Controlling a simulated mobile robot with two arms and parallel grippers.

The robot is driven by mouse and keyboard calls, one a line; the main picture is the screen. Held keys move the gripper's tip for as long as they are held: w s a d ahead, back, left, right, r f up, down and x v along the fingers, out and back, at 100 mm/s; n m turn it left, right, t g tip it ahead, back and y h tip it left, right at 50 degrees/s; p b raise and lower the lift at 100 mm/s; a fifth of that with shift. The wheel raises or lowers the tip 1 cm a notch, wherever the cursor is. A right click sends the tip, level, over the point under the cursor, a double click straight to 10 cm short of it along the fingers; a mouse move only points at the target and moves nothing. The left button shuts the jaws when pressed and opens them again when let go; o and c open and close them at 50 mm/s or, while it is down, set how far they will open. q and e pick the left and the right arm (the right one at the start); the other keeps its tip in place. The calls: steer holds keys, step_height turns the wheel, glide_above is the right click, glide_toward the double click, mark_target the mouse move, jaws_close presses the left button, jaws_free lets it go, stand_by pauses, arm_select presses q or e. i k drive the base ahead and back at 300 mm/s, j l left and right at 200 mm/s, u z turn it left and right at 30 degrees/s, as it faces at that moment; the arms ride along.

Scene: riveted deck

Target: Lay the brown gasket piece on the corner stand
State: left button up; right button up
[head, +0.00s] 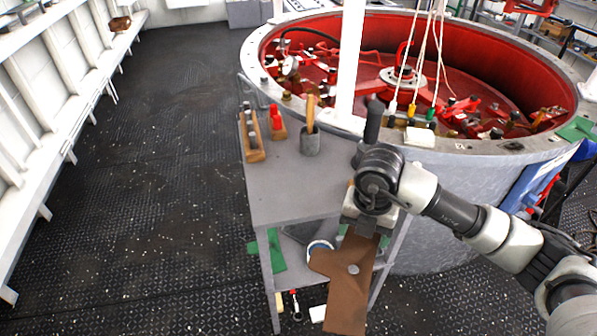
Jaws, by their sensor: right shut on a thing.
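The brown gasket piece (349,290) is a flat, angular plate with a small round pale spot near its middle. My right gripper (364,224) is shut on its upper end, at the near right part of the grey corner stand (290,190). The piece extends from the gripper toward the bottom of the picture and covers part of the stand's lower shelf. I cannot tell its exact height or its gap from the stand. My gripper and wrist hide the stand's near right corner. My left gripper is not in view.
On the stand's top are a wooden block with grey parts (250,138), a red item (277,122) and a grey cup with a wooden handle (310,142). The top's front left is bare. A round red-lined tank (455,152) stands behind; open deck (150,180) lies left.

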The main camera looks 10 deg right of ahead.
mark_target(300, 177)
steer(key=i, duration=0.95)
